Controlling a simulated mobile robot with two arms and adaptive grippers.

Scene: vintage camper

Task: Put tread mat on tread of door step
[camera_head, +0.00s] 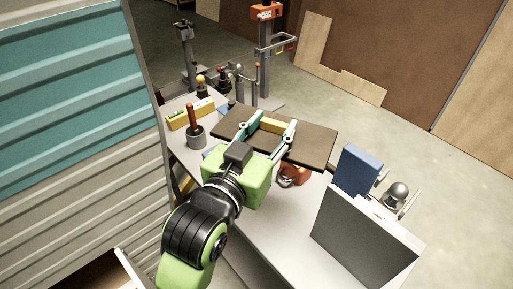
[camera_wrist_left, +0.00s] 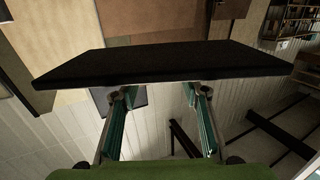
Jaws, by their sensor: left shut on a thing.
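The tread mat (camera_head: 315,146) is a flat dark slab in the head view, held above the workbench. My left gripper (camera_head: 268,128) is shut on its near edge. In the left wrist view the mat (camera_wrist_left: 165,62) spans the fingertips of the left gripper (camera_wrist_left: 160,92) as a wide black board. A yellow block (camera_head: 272,125) shows between the fingers in the head view; I cannot tell whether it is part of the mat. The door step cannot be made out for sure. My right gripper is not in view.
The camper's teal and cream ribbed wall (camera_head: 70,100) stands at the left. Concrete floor is clear at right.

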